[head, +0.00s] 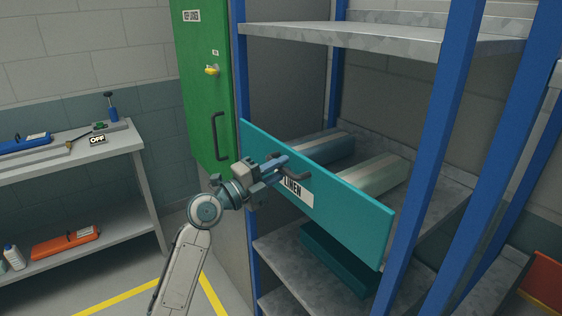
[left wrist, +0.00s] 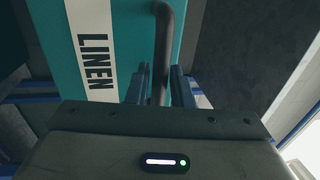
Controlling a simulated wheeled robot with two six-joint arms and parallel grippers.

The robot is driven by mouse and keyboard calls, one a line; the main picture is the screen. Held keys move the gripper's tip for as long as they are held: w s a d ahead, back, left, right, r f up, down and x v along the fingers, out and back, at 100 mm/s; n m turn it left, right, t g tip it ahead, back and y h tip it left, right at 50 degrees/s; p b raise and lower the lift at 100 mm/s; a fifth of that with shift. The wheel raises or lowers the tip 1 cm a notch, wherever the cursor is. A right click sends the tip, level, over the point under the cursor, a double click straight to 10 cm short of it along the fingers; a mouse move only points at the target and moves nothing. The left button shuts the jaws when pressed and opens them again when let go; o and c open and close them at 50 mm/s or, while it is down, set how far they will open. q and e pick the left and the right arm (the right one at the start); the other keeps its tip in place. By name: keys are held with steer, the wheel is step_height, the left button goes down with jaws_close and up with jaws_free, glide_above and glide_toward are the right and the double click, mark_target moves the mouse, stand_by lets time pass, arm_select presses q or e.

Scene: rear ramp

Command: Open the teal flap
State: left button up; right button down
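The teal flap (head: 345,217) hangs across one bay of the blue-post rack and carries a white "LINEN" label (head: 296,191). The label also shows large in the left wrist view (left wrist: 95,45). A dark bar handle (head: 297,175) stands out from the flap's face. My left gripper (head: 279,164) is at this handle, in front of the flap. My right gripper is not in view.
Rolled linens (head: 372,174) lie on the shelf behind the flap. A dark teal bin (head: 335,258) sits below. A green door (head: 203,95) adjoins at left, a workbench (head: 75,155) stands further left. Blue posts (head: 432,130) flank the bay.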

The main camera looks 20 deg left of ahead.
arm_select(q)
steer(key=shift+w+d, duration=0.25)
steer(key=shift+c, duration=0.4)
jaws_close()
